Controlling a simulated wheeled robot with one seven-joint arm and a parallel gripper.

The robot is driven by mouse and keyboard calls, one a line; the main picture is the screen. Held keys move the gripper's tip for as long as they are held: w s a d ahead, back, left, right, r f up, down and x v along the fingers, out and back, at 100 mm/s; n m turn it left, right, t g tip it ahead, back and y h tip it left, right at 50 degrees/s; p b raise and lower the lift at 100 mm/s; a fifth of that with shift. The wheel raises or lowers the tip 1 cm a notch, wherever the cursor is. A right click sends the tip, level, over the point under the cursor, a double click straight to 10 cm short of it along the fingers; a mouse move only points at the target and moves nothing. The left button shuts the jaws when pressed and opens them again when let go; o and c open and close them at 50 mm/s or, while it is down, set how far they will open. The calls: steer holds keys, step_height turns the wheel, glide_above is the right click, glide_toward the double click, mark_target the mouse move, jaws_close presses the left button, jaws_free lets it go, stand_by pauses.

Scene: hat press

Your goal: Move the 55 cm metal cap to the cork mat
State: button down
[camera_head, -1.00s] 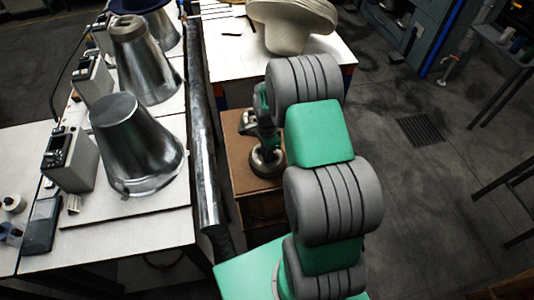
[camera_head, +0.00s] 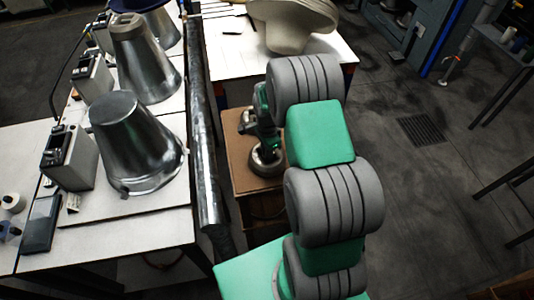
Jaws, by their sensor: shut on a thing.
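A low round metal cap (camera_head: 264,168) is at my gripper (camera_head: 266,149), over the brown cork mat (camera_head: 243,182) on a small stand in the middle of the picture. My gripper points down and is shut on the cap. The fingers are small and partly hidden by my green and grey arm. I cannot tell whether the cap touches the mat.
A long metal pipe (camera_head: 203,150) runs between bench and stand. A white table (camera_head: 225,55) behind holds cream hat bodies (camera_head: 290,25). Open floor lies at right.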

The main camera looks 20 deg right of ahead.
steer(key=shift+w+r, duration=0.1)
steer(key=shift+r, duration=0.05)
steer(key=c, duration=1.3)
jaws_free()
steer(key=shift+s+f, duration=0.2)
steer(key=shift+r+p, duration=2.3)
steer(key=shift+r, duration=1.6)
